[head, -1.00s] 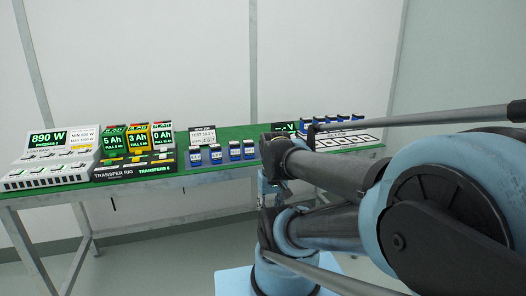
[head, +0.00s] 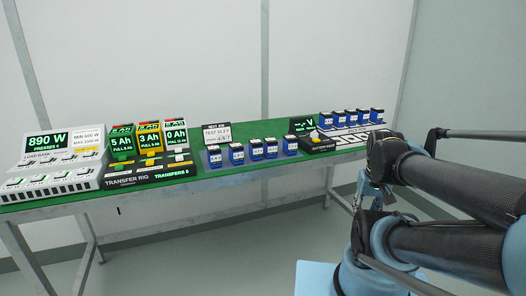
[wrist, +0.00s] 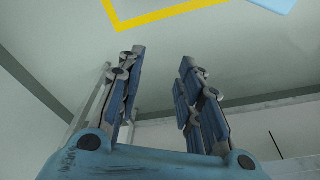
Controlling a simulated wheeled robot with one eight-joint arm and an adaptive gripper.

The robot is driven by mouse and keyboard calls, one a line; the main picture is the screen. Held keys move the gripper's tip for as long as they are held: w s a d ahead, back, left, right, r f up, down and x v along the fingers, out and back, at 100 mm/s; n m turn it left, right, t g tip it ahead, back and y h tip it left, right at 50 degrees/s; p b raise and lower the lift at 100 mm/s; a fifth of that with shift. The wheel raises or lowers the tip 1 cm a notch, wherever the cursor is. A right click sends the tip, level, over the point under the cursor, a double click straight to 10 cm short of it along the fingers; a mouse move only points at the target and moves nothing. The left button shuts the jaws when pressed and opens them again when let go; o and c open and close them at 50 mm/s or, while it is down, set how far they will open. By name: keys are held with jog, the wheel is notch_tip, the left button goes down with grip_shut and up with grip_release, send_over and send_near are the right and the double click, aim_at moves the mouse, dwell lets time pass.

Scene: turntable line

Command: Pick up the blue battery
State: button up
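Several blue batteries with white labels stand upright in a front row on the green table, such as the leftmost battery (head: 215,157) and the rightmost one (head: 290,146). Several more, such as a back battery (head: 351,117), stand in a rack at the far right. I cannot tell which one is the task's battery. My gripper (wrist: 162,55) is open and empty in the wrist view, its two blue-grey fingers apart.
The green table (head: 100,206) also holds a white load bank (head: 62,160), a transfer rig (head: 150,175) with 5, 3 and 0 Ah displays, a test sign (head: 216,133) and a black tester (head: 318,142). The white slotted panel (head: 352,139) lies before the rack. Open floor lies in front.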

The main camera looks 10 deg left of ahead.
jog(key=shift+d, duration=0.1)
jog(key=shift+o, duration=1)
jog(key=o, duration=0.8)
jog(key=shift+s+a+r, duration=0.1)
jog(key=shift+s+r, duration=0.05)
jog(key=shift+r, duration=0.25)
jog(key=shift+s+a+r, duration=0.1)
jog(key=shift+r, duration=0.3)
jog(key=w+a+r+m+g+y, duration=0.2)
jog(key=w+a+r+m, duration=0.4)
jog(key=w+a+r, duration=0.75)
notch_tip(320, 180, up, 9)
jog(key=m+g+y, duration=0.2)
jog(key=m, duration=0.4)
send_over(257, 141)
jog(key=w+d, duration=0.3)
jog(key=d, duration=0.1)
jog(key=x, duration=1)
jog(key=shift+s+d+f, duration=0.15)
jog(key=shift+s+f, duration=0.1)
jog(key=shift+f, duration=0.05)
jog(key=shift+d+x, duration=0.1)
jog(key=shift+x, duration=1.35)
jog(key=shift+d+x, duration=0.15)
jog(key=shift+x, duration=1.3)
